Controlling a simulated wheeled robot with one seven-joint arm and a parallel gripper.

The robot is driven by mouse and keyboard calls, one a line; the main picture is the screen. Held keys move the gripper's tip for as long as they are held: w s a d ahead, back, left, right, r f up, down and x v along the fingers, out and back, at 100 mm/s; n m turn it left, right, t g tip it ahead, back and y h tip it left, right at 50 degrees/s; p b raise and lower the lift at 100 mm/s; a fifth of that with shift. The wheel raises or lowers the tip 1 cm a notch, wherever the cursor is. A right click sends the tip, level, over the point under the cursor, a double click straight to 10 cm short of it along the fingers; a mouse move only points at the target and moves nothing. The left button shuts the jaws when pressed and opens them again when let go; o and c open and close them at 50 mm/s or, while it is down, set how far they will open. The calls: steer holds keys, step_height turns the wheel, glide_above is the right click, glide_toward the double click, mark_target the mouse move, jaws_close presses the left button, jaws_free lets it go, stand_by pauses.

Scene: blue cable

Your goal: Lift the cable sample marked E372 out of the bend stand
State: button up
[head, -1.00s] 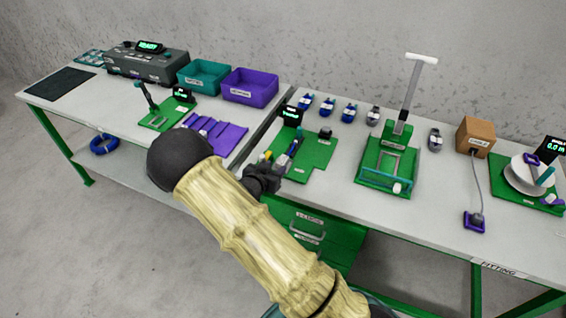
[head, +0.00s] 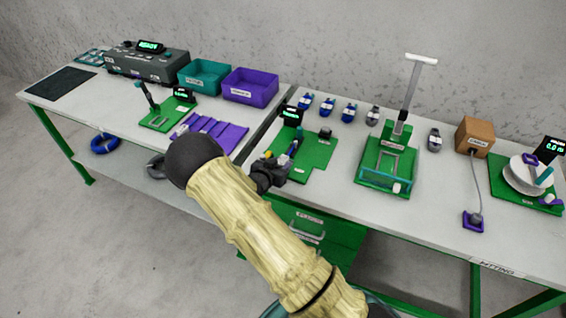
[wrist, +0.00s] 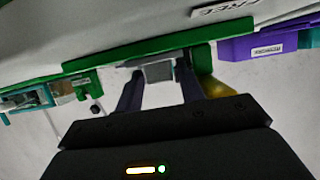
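My gripper (head: 272,174) is at the front left corner of a green stand (head: 316,155) on the right bench, in the head view. This stand has a small black display and a blue, pen-like piece (head: 294,147) on it; I cannot tell whether that is the cable sample. No E372 mark is readable. In the wrist view my gripper's two dark fingers (wrist: 159,82) stand apart. A pale grey block (wrist: 158,71) shows between or just beyond their tips, below a green edge (wrist: 150,48). I see no clear grip on it.
A green fixture with a tall lever (head: 385,165) stands right of the stand. Several small cable bundles (head: 327,107) lie behind. A purple holder (head: 212,132) and a purple bin (head: 250,88) are on the left bench. Drawers (head: 318,232) hang below my gripper.

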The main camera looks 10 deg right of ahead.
jaws_close()
steer(key=shift+r, duration=0.1)
step_height(320, 180, up, 10)
stand_by(0.5)
stand_by(0.5)
